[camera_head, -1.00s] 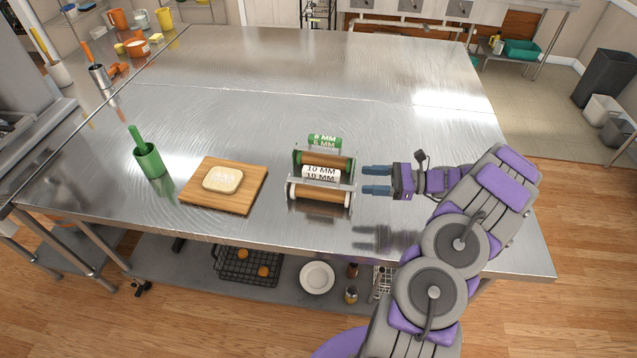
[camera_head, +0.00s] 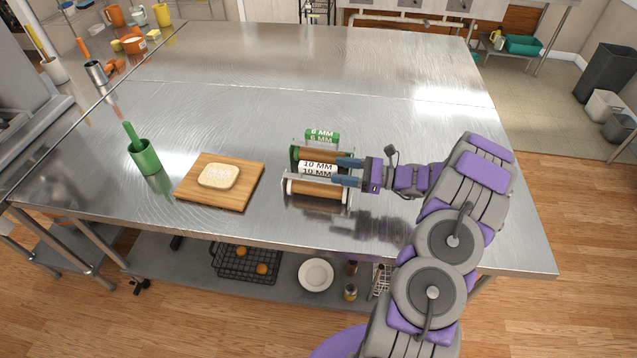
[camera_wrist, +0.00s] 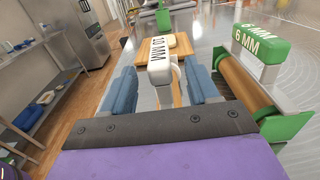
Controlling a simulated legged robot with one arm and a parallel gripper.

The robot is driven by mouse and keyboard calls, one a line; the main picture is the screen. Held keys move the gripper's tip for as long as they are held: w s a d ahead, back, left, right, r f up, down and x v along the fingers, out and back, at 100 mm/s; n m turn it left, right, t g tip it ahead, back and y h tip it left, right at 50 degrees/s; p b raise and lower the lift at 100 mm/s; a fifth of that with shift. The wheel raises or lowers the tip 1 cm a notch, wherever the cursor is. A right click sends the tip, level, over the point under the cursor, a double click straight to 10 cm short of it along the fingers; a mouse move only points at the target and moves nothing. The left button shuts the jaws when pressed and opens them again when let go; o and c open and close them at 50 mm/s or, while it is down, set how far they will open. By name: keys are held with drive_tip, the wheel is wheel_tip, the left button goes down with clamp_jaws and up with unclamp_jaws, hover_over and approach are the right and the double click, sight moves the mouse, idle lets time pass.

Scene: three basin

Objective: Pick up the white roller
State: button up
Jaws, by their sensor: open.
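The white roller (camera_head: 316,188) has a wooden cylinder, white ends and a white top marked 10 MM. It stands on the metal table near the front edge in the head view. It also shows in the wrist view (camera_wrist: 161,72). My gripper (camera_head: 347,171) is open at its right side, fingers pointing left. In the wrist view the blue fingers (camera_wrist: 163,80) lie on either side of the white top part, with visible gaps. The lower part of the roller is mostly hidden in the wrist view.
A green roller (camera_head: 322,136) marked 6 MM stands right behind the white one, close to my far finger. A wooden board (camera_head: 240,195) with dough (camera_head: 218,175) lies to the left. A green cup (camera_head: 146,157) stands further left. The table's back is clear.

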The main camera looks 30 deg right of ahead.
sight(323, 166)
drive_tip(key=shift+w, duration=0.1)
drive_tip(key=shift+w+a+f, duration=0.1)
drive_tip(key=shift+w+a, duration=0.1)
drive_tip(key=shift+a, duration=0.05)
drive_tip(key=b+x, duration=0.1)
drive_tip(key=x, duration=0.4)
drive_tip(key=shift+s+a, duration=0.1)
drive_tip(key=shift+a, duration=0.25)
drive_tip(key=shift+d, duration=0.55)
drive_tip(key=shift+c, duration=1.2)
drive_tip(key=shift+a, duration=0.35)
drive_tip(key=c, duration=0.6)
drive_tip(key=shift+c, duration=0.9)
